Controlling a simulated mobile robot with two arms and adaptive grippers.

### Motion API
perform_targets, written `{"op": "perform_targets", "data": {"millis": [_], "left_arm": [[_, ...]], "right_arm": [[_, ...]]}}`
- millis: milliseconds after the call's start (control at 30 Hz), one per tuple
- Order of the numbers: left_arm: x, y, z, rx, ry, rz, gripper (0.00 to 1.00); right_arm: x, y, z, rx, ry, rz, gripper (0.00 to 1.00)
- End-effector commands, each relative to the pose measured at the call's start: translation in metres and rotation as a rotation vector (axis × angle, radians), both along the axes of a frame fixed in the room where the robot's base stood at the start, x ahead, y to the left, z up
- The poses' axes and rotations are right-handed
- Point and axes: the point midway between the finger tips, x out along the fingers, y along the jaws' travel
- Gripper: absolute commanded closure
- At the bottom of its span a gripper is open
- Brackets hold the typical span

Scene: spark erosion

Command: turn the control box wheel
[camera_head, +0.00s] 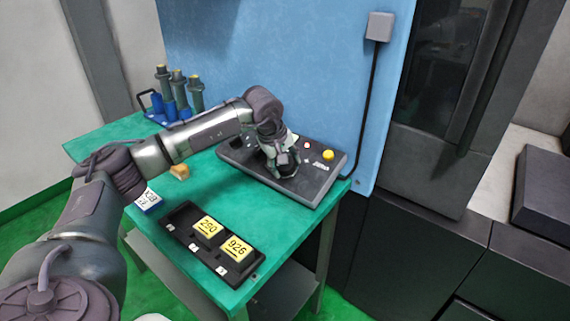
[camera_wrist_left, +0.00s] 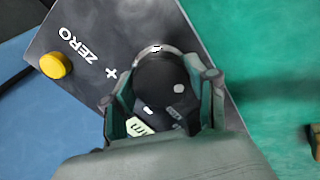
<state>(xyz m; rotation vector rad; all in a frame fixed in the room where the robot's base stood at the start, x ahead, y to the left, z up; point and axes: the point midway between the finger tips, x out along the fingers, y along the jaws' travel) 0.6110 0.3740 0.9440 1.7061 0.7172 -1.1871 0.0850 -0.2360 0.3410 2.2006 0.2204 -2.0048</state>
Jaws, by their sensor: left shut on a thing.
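The wheel (camera_wrist_left: 165,85) is black and round with a light rim mark, and sits on the box face beside a plus sign and the word ZERO. My left gripper (camera_head: 284,166) is over the box from above, mostly hiding the wheel in the head view. In the left wrist view its fingers (camera_wrist_left: 165,100) are on both sides of the wheel, shut on it. My right gripper is in neither view.
A rack of grey cylinders (camera_head: 178,95) stands behind. A blue panel (camera_head: 290,70) rises behind the box.

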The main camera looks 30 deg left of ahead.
Motion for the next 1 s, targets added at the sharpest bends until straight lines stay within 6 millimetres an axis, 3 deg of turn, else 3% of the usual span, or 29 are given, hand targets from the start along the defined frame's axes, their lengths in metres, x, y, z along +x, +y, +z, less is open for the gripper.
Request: {"op": "perform_targets", "data": {"millis": [367, 400, 500, 833, 1000], "left_arm": [[-0.002, -0.001, -0.005, 0.002, 0.013, -0.004, 0.77], [-0.002, -0.001, -0.005, 0.002, 0.013, -0.004, 0.36], [-0.002, -0.001, -0.005, 0.002, 0.011, -0.004, 0.19], [-0.001, 0.000, -0.001, 0.001, 0.003, -0.002, 0.18], [-0.006, 0.001, 0.015, 0.001, 0.001, -0.001, 0.18]], "right_arm": [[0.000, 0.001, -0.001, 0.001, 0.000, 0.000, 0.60], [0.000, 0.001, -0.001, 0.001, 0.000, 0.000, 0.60], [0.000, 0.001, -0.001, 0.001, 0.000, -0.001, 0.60], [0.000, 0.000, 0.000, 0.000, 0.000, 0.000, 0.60], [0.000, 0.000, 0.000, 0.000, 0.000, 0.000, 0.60]]}}
